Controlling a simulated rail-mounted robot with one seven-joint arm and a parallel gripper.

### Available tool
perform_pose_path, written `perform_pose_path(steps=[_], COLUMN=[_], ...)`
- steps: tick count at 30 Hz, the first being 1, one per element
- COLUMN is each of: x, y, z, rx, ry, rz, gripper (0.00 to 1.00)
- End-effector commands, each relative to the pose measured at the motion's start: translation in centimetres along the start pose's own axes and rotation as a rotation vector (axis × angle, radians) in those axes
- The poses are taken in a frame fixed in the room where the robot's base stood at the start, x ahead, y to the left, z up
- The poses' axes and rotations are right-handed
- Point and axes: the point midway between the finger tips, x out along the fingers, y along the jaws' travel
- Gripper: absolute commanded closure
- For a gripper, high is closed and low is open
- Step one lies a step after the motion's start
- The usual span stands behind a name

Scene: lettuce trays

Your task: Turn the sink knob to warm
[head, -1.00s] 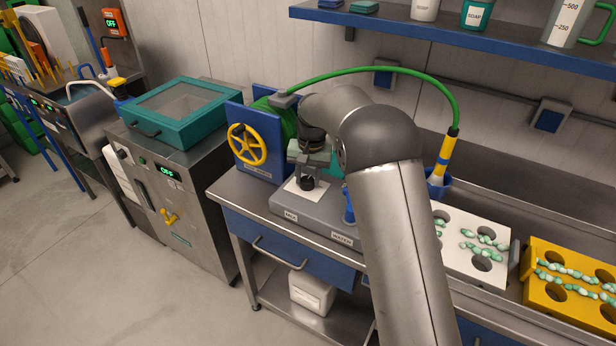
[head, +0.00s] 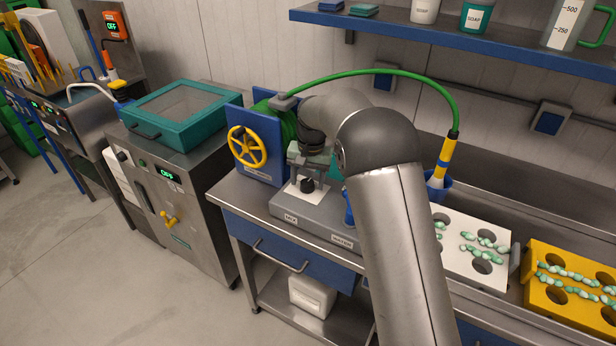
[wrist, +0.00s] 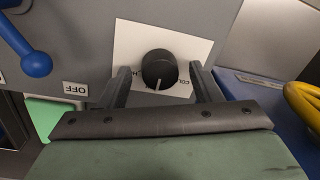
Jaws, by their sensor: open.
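The black sink knob (wrist: 159,68) sits on a white plate (wrist: 190,40) on a grey panel. In the head view the knob (head: 307,185) shows on the grey box below my gripper (head: 306,178). In the wrist view my gripper (wrist: 159,76) is open, with one finger on each side of the knob. Gaps show between fingers and knob; I cannot tell whether the fingers touch the plate.
A blue lever (wrist: 36,62) and an OFF label (wrist: 75,89) are at left in the wrist view. A yellow wheel (head: 248,146) stands left of my gripper. A white tray (head: 462,222) and yellow tray (head: 540,262) lie to the right.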

Motion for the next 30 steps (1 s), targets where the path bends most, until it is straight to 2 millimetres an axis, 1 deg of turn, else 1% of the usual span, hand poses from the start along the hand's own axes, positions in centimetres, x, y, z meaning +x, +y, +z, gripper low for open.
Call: perform_pose_path(steps=[4,8,21,25,30], x=[-0.7,-2.7,-13.3,-15.6,-17.1], y=[0.0,0.0,0.0,0.0,0.0], z=[-0.1,-0.1,-0.1,-0.1,0.0], rx=[0.000,0.000,0.000,0.000,0.000], ry=[0.001,0.003,0.004,0.003,0.002], rz=[-0.001,-0.002,-0.001,-0.001,0.000], gripper=[0.42,0.42,0.42,0.42,0.42])
